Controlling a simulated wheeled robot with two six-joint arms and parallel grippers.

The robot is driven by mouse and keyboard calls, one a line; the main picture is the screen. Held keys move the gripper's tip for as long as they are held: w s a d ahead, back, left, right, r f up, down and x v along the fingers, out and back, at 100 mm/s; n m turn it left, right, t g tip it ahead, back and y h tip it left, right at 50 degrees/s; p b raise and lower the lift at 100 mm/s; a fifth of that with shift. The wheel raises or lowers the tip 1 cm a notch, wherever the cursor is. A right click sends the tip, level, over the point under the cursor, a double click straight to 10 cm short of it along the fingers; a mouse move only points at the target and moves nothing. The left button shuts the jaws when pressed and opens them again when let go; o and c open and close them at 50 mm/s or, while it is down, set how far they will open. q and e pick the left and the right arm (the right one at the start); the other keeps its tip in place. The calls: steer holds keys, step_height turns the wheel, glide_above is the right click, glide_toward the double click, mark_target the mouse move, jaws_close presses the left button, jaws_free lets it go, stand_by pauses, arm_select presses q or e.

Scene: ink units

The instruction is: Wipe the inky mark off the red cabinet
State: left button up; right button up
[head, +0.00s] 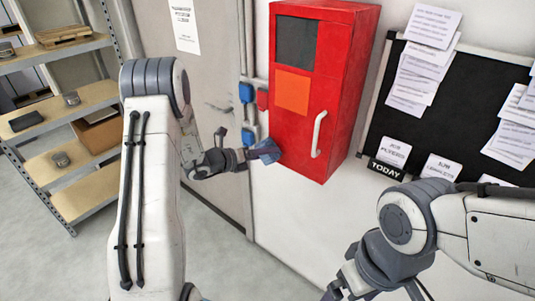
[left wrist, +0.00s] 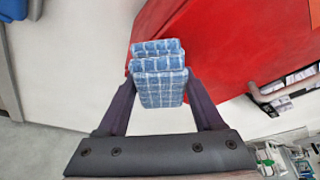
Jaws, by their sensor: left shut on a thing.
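The red cabinet (head: 345,95) hangs on the white wall, with a dark panel, an orange panel and a pale handle on its front. Its red surface also fills the upper right of the left wrist view (left wrist: 230,45). My left gripper (head: 249,154) is shut on a folded blue checked cloth (head: 266,151), which shows between its fingers in the left wrist view (left wrist: 160,85). The cloth is at the cabinet's lower left edge; I cannot tell whether it touches. I see no inky mark on the visible cabinet faces. My right gripper (head: 375,288) is cut off by the bottom edge.
Blue and red boxes (head: 247,92) are on the wall left of the cabinet. A black notice board (head: 450,120) with papers is close on its right. A metal shelf (head: 75,165) with a carton and small items stands at the left. Grey floor lies clear between.

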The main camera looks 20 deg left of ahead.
arm_select(q)
steer(key=shift+s+a, duration=0.3)
steer(key=shift+s, duration=0.6)
steer(key=shift+s+a, duration=0.35)
steer(key=shift+s, duration=0.6)
steer(key=shift+s+a, duration=0.3)
steer(key=shift+s, duration=0.6)
steer(key=shift+s, duration=0.1)
steer(key=shift+s+a, duration=0.25)
steer(key=shift+s, duration=0.4)
steer(key=shift+s+a, duration=0.25)
steer(key=shift+s, duration=0.4)
